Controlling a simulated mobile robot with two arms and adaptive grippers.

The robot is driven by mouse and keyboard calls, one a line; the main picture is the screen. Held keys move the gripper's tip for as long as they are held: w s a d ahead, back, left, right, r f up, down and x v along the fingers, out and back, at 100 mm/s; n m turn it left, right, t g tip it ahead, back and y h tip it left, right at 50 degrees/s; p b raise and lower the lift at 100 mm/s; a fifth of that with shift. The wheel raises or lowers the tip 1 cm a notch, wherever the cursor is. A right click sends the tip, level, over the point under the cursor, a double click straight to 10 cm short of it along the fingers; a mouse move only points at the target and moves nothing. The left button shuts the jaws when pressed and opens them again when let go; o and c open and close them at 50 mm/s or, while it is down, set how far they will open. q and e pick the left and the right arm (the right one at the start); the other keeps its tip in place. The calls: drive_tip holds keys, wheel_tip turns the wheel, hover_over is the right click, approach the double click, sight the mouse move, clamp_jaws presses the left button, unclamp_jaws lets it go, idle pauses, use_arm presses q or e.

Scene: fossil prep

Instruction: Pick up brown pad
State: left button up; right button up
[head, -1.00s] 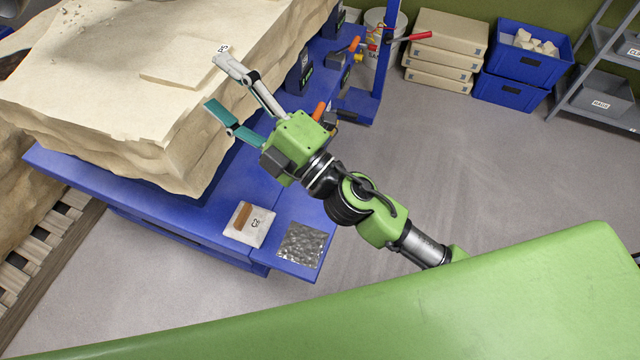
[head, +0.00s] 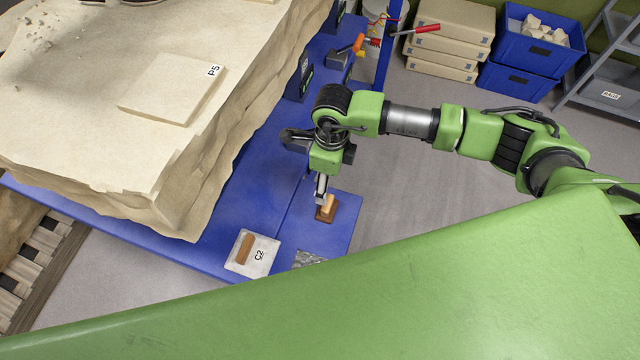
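A small block with a tan top and a dark brown base (head: 325,214) sits on the blue bench near its front right corner. I take it as the brown pad. My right gripper (head: 322,196) points down right at this block, its visible grey finger overlapping the tan top. I see the gripper nearly edge-on, so the finger gap and any contact are hidden. Another brown bar (head: 246,248) lies on a white plate marked C2 (head: 262,262), left of the gripper. My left gripper is not in view.
The large pale rock block (head: 100,130), with a slab marked P5 (head: 170,90), stands left of my arm. A grey textured patch (head: 308,258) lies near the bench's front edge. Dark boxes and orange-handled tools (head: 358,44) stand behind. Open floor lies to the right.

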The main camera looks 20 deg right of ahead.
sight(328, 203)
drive_tip(key=f+b, duration=0.1)
drive_tip(key=f, duration=0.1)
drive_tip(key=f+b, duration=0.1)
drive_tip(key=shift+s+d+b, duration=0.25)
drive_tip(key=shift+s+b, duration=0.1)
drive_tip(key=shift+s, duration=0.05)
wheel_tip(328, 203, down, 4)
drive_tip(key=shift+w+r+b, duration=0.1)
drive_tip(key=shift+r+b, duration=0.1)
drive_tip(key=shift+b, duration=0.9)
wheel_tip(328, 203, down, 2)
drive_tip(key=shift+w+a+f+b, duration=0.1)
drive_tip(key=shift+f+b, duration=0.1)
drive_tip(key=shift+b, duration=0.55)
wheel_tip(328, 203, down, 4)
drive_tip(key=b, duration=0.3)
drive_tip(key=shift+a+f, duration=0.15)
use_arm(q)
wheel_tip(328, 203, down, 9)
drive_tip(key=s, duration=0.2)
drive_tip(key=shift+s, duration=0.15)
use_arm(e)
drive_tip(key=shift+c, duration=0.3)
